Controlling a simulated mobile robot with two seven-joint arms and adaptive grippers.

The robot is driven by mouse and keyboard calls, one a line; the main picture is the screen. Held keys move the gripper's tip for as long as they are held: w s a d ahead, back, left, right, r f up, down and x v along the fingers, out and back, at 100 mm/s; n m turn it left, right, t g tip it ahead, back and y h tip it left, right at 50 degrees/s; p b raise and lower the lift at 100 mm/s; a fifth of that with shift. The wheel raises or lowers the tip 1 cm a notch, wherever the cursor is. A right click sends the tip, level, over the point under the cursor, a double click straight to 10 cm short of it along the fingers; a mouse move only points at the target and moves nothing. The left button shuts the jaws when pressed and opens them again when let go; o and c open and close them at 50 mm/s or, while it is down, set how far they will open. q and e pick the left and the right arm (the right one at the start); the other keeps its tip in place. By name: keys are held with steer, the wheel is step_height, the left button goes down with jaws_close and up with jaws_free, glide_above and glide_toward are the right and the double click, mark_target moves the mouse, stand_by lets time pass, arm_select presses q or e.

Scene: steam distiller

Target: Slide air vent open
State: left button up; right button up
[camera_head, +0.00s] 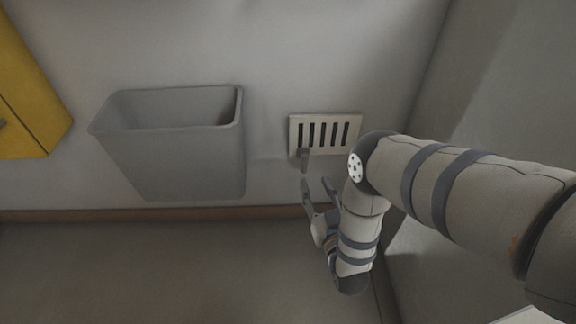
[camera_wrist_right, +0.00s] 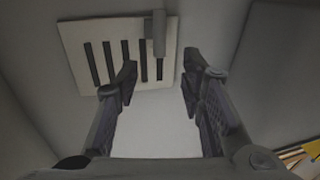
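The air vent (camera_head: 325,121) is a pale plate with several dark vertical slots on the wall. It also shows at the top of the right wrist view (camera_wrist_right: 74,50). A small grey handle (camera_head: 303,156) sticks out at its lower left in the head view; in the right wrist view the handle (camera_wrist_right: 157,34) is at the vent's upper right. The slots look dark. My right gripper (camera_head: 317,181) is open and empty just below the vent, with fingers (camera_wrist_right: 158,72) spread on either side of the handle's line, apart from it. My left gripper is not in view.
A grey bin (camera_head: 190,160) is against the wall left of the vent. A yellow cabinet (camera_head: 30,100) hangs at the far left. A side wall (camera_head: 490,90) stands close to the right of my right arm. The floor (camera_head: 150,265) in front is clear.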

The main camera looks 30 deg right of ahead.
mark_target(306, 161)
steer(key=b+x, duration=0.3)
steer(key=x, duration=0.6)
steer(key=shift+w+d+f, duration=0.1)
steer(key=shift+d+f, duration=0.05)
steer(key=shift+w+d, duration=0.15)
steer(key=shift+w, duration=0.35)
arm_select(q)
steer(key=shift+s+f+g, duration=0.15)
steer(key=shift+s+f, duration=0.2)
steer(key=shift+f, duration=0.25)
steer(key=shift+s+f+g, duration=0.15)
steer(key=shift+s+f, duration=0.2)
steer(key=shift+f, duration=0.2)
arm_select(e)
jaws_close()
